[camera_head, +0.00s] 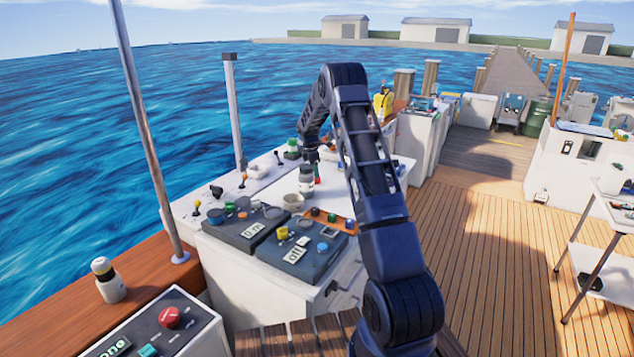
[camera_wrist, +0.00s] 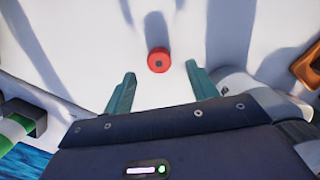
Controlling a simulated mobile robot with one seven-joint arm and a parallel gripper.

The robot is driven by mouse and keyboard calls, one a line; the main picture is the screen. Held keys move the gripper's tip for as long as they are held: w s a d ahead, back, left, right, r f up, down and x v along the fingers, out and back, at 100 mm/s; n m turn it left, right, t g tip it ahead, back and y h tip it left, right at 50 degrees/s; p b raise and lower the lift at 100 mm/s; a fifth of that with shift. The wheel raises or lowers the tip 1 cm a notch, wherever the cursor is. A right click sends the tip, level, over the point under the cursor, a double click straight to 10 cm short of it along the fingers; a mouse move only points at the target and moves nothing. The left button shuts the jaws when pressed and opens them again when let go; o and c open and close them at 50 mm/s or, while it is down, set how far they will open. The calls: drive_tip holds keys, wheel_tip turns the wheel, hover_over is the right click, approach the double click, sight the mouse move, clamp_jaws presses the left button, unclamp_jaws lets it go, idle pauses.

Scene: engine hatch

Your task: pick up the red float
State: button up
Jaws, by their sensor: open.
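The red float (camera_wrist: 158,60) is a small round red piece with a dark centre, on a white surface in the wrist view. It lies just beyond the fingertips, roughly midway between them, with clear space around it. My gripper (camera_wrist: 161,80) is open and empty, with its two teal fingers apart and pointing toward the float. In the head view my arm reaches over the white console top, and its gripper end is too small to make out clearly. I cannot pick out the float with certainty there.
A white rounded object (camera_wrist: 235,83) stands close to the right finger. A green-and-white item (camera_wrist: 22,128) is at the left, and a brown-rimmed tray (camera_wrist: 307,68) at the right. In the head view, dark control boxes (camera_head: 300,250) sit on the console's near end.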

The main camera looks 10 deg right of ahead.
sight(317, 180)
drive_tip(key=f, duration=0.4)
drive_tip(key=shift+d, duration=0.4)
drive_tip(key=c, duration=1.1)
drive_tip(key=shift+o, duration=0.2)
drive_tip(key=shift+r, duration=0.15)
